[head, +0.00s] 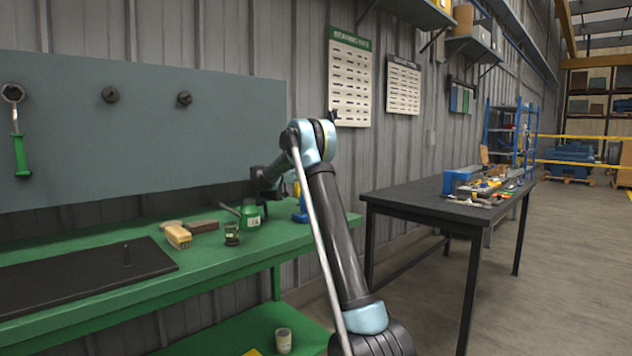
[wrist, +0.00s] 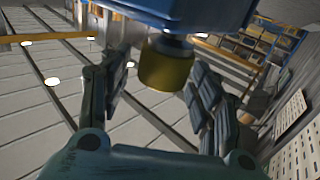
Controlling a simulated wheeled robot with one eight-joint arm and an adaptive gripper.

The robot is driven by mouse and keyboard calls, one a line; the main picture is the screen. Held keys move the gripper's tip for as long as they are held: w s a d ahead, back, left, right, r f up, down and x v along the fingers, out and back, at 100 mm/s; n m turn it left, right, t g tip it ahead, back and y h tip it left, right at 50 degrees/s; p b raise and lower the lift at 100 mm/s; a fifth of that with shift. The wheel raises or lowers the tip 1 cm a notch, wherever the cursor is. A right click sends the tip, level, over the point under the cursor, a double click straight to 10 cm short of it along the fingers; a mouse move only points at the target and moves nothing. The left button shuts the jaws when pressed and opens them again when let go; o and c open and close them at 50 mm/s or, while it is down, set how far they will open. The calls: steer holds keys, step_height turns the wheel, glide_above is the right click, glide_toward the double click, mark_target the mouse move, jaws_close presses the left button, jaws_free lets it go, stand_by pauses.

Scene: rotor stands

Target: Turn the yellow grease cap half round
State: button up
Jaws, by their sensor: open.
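The yellow grease cap (wrist: 165,66) is a short, rounded cylinder on a blue body (wrist: 190,12) in the wrist view. My gripper (wrist: 153,82) is open, one finger on each side of the cap in the picture. The cap lies nearer the right finger, with a wider gap on the left. I cannot tell how deep it is between the fingers. In the head view, a blue item (head: 299,217) with a bit of yellow above it shows at the bench's right end, partly behind my arm. My gripper's fingers cannot be made out there.
A grey panel (head: 140,130) stands behind. A dark table (head: 415,200) with tools stands right.

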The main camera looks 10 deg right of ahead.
step_height(320, 180, up, 9)
steer(key=shift+r, duration=0.1)
stand_by(0.3)
